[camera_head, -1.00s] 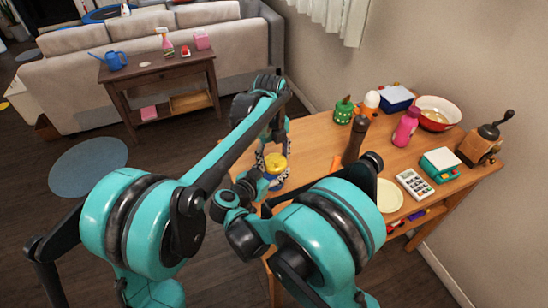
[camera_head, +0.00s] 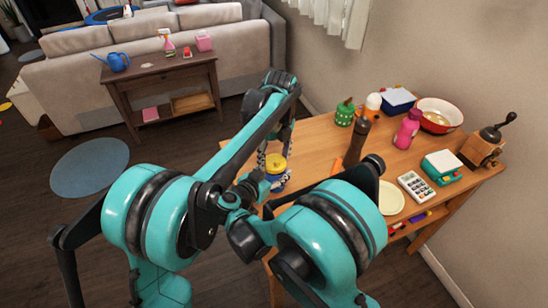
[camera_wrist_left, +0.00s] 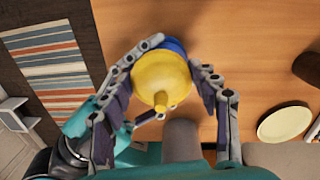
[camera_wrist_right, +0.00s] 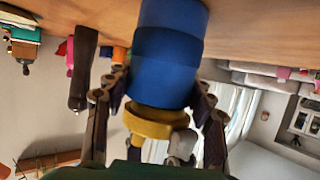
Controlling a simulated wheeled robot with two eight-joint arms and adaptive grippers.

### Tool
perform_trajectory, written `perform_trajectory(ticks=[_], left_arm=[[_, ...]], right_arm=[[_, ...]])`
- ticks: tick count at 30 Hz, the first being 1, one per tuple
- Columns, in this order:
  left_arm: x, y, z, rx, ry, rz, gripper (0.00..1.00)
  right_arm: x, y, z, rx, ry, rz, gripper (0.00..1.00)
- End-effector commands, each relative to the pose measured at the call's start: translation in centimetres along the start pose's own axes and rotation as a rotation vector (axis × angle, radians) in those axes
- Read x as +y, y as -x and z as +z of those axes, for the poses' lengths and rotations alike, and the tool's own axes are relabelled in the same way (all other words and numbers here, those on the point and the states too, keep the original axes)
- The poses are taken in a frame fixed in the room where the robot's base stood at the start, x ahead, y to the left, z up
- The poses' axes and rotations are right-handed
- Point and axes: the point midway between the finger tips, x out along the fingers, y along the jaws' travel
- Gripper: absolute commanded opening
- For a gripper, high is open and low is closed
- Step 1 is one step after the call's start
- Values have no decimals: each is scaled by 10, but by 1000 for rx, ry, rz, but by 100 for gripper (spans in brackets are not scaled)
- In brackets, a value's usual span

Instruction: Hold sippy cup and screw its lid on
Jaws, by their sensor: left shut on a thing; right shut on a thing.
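The sippy cup is blue with a yellow lid and stands at the table's left part in the head view (camera_head: 277,180). The yellow lid (camera_head: 275,163) sits on top of it. In the left wrist view, the lid (camera_wrist_left: 161,78) shows from above with its spout pointing down the picture. My left gripper (camera_wrist_left: 172,62) is shut around the lid from above. In the right wrist view, the blue cup body (camera_wrist_right: 166,65) and lid (camera_wrist_right: 155,121) appear upside down. My right gripper (camera_wrist_right: 160,90) is shut on the cup from the side. The lid's thread is hidden.
A brown pepper mill (camera_head: 356,141) stands right of the cup.

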Motion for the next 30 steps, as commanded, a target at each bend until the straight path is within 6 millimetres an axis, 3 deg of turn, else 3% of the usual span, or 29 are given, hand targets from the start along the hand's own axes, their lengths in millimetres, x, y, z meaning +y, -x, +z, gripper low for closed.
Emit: perform_trajectory(ticks=[22,30], left_arm=[[-4,-12,-2,3,-6,-7,29],[-6,-16,-3,5,-8,-11,36]], right_arm=[[0,0,0,1,-1,-1,2],[0,0,-1,4,-1,-2,2]])
